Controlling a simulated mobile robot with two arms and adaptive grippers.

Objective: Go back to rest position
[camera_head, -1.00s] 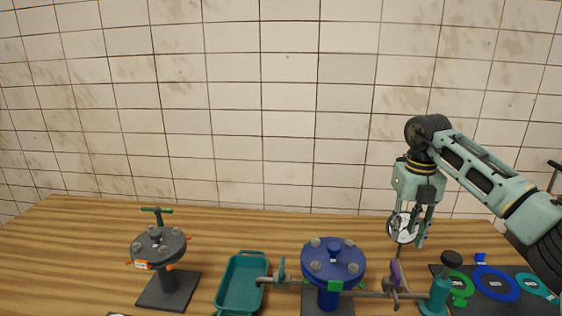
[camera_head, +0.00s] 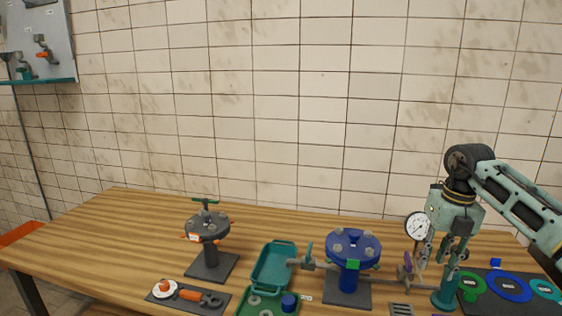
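My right gripper (camera_head: 434,279) hangs pointing down at the right of the bench, fingers apart and with nothing seen between them. It is in front of the pipe assembly's right end, overlapping the teal post (camera_head: 445,297) in the picture; I cannot tell whether they touch. The white-faced gauge (camera_head: 416,226) shows just left of the gripper. The blue flanged valve body (camera_head: 352,247) stands to the left, with a grey pipe (camera_head: 385,283) running right from it. My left gripper is not in view.
A grey flanged valve (camera_head: 207,226) stands at left. Coloured rings lie on a dark mat (camera_head: 520,274) at right. Bare wood (camera_head: 110,235) shows at far left.

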